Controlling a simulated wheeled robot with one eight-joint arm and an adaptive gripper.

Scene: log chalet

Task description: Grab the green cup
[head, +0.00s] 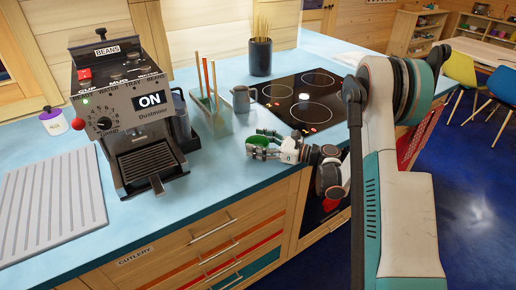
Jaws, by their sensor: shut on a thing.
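My gripper (262,146) is over the blue counter near its front edge, reaching in from the right. It is shut on a small green thing, which looks like the green cup (257,141). The fingers hide much of the cup, so its full shape and whether it is upright cannot be made out. I cannot tell whether the cup touches the counter.
A coffee machine (132,125) stands left on the blue counter (228,165). Behind my gripper are a utensil rack (211,118) and a grey jug (241,98). A black hob (300,100) lies behind right. A ribbed drainboard (50,210) lies far left.

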